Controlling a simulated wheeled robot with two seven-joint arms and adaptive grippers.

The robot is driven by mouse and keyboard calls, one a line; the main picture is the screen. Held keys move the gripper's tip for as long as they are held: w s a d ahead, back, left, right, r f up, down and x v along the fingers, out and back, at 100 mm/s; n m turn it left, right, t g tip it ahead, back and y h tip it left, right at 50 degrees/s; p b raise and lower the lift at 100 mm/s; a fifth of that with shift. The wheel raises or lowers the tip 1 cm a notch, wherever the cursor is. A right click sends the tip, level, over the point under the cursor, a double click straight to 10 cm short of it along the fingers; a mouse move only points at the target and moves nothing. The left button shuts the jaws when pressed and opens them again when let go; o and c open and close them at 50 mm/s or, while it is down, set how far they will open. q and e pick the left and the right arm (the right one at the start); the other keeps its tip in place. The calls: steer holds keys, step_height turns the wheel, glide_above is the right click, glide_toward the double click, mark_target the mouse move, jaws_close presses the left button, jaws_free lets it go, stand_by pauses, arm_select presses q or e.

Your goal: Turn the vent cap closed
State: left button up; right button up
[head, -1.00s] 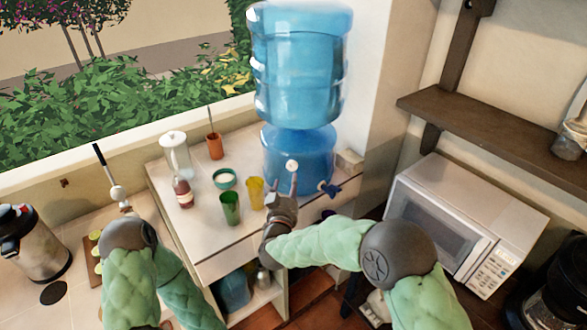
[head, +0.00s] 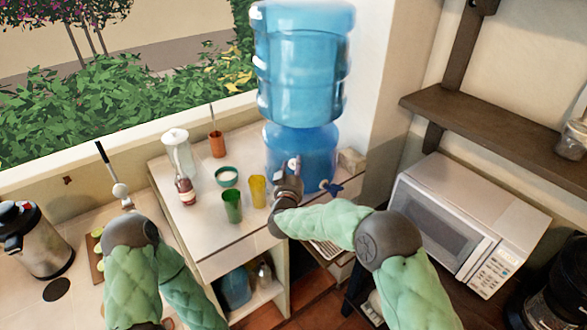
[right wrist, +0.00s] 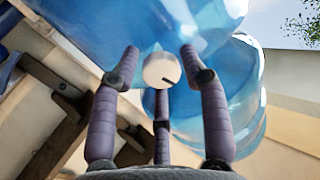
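The vent cap (right wrist: 161,70) is a small white disc with a short dark mark on its face. It sits on the front of the blue lower bottle (head: 300,145). In the right wrist view it lies between the fingertips of my right gripper (right wrist: 160,66). The fingers are spread, with visible gaps on both sides of the cap. In the head view my right gripper (head: 288,177) is right in front of the bottle and partly hides the cap. My left gripper (head: 127,205) is at the left, mostly hidden by its wrist, far from the cap.
A blue tap (head: 332,188) sticks out right of my right gripper. A yellow cup (head: 257,190) and a green cup (head: 232,206) stand close on its left. A microwave (head: 465,220) stands at right.

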steer(key=c, duration=0.6)
steer(key=shift+f, duration=0.1)
steer(key=shift+f+m+b, duration=0.2)
steer(key=shift+m+b, duration=0.5)
steer(key=shift+b, duration=0.35)
steer(key=m+b, duration=1)
steer(key=b, duration=0.1)
steer(key=m+b, duration=0.5)
steer(key=shift+a+f+b, duration=0.2)
steer(key=shift+a+b, duration=0.05)
steer(key=shift+b, duration=0.05)
steer(key=m+b, duration=0.3)
steer(key=m, duration=0.1)
steer(key=shift+r+h, duration=0.15)
steer(key=shift+h, duration=0.15)
steer(key=shift+r+m+b, duration=0.15)
steer(key=shift+m+b, duration=0.75)
steer(key=shift+m, duration=0.3)
steer(key=shift+r, duration=0.1)
